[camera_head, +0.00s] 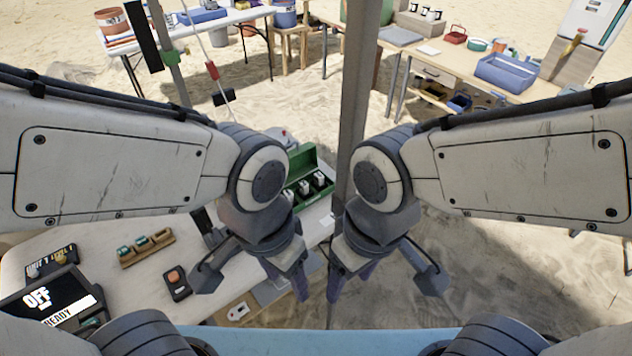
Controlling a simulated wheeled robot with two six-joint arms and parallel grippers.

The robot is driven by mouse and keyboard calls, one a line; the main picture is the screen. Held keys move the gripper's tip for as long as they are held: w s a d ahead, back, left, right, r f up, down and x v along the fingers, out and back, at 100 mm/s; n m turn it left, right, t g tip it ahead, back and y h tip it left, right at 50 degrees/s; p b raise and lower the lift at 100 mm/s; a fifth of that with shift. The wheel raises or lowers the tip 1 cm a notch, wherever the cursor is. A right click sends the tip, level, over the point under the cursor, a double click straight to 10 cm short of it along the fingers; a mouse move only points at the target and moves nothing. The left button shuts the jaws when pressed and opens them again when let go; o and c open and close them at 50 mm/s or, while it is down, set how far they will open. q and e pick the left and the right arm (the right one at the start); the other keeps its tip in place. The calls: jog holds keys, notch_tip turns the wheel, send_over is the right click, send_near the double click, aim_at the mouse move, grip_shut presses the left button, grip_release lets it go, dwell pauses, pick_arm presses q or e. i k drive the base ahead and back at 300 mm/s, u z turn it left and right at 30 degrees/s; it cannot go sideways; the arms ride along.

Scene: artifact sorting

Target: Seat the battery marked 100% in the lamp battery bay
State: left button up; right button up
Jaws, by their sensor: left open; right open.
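A small wooden rack (146,250) with several green-and-white cells stands on the table at the left; these may be batteries, but I cannot read any charge marking. A green case (312,168) holding several white-and-black pieces lies open behind my grippers, partly hidden by my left arm. I cannot make out which thing is the lamp battery bay. My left gripper (300,285) is open and empty, pointing down near the table's right part. My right gripper (339,287) is open and empty just right of it. Both are apart from the rack and the case.
A black display (48,303) reading "OFF" and "READY" is at the lower left. A black box with an orange button (177,281) and a small white plate (238,311) lie nearby. A grey post (357,90) rises behind my grippers. Other tables stand farther back on sand.

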aim_at(215, 235)
jog(key=u, duration=3.95)
jog(key=k, duration=2.3)
jog(key=z, duration=1.6)
jog(key=i, duration=0.5)
